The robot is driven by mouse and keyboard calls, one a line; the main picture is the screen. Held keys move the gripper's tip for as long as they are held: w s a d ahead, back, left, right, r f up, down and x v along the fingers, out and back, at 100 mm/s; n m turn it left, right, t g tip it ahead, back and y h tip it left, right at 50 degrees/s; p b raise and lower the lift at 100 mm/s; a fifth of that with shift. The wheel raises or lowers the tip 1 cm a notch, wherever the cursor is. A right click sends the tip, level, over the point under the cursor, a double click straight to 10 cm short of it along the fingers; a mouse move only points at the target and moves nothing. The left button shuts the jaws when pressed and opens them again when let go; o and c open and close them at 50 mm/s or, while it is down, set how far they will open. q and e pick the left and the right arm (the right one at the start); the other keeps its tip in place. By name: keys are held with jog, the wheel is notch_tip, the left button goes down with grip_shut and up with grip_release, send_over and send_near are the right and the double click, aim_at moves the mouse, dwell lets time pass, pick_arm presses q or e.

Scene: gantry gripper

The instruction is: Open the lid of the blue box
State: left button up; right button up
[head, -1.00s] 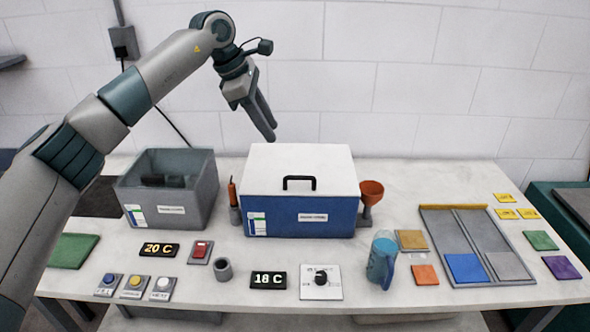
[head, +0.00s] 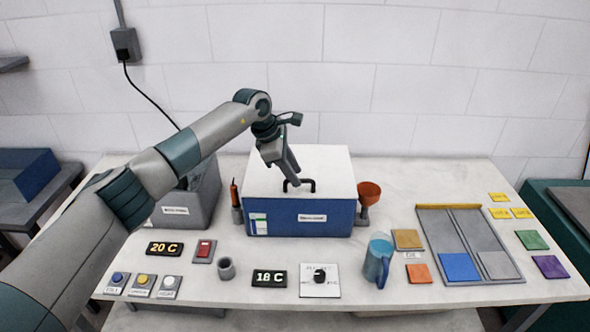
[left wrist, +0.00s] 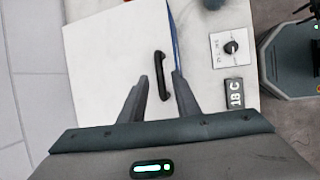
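The blue box (head: 340,218) stands on the table with its white lid (head: 325,165) closed. A black handle (head: 299,186) sits near the lid's front edge. My left gripper (head: 294,181) is just above the lid at the handle, its fingers pointing down. In the left wrist view the fingers (left wrist: 160,84) are apart, and the black handle (left wrist: 161,76) shows between and just beyond their tips. Nothing is held. My right gripper shows in neither view.
A grey open bin (head: 190,205) stands left of the box, partly behind my left arm. An orange funnel (head: 369,193) stands close to the box's right side. A blue jug (head: 378,262), a dial panel (head: 320,281) and display signs (head: 269,278) are in front.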

pick_arm(q)
jog(key=shift+d+f, duration=0.2)
jog(key=shift+f, duration=0.3)
jog(key=c, duration=0.7)
grip_shut()
jog(key=shift+w+r, duration=0.1)
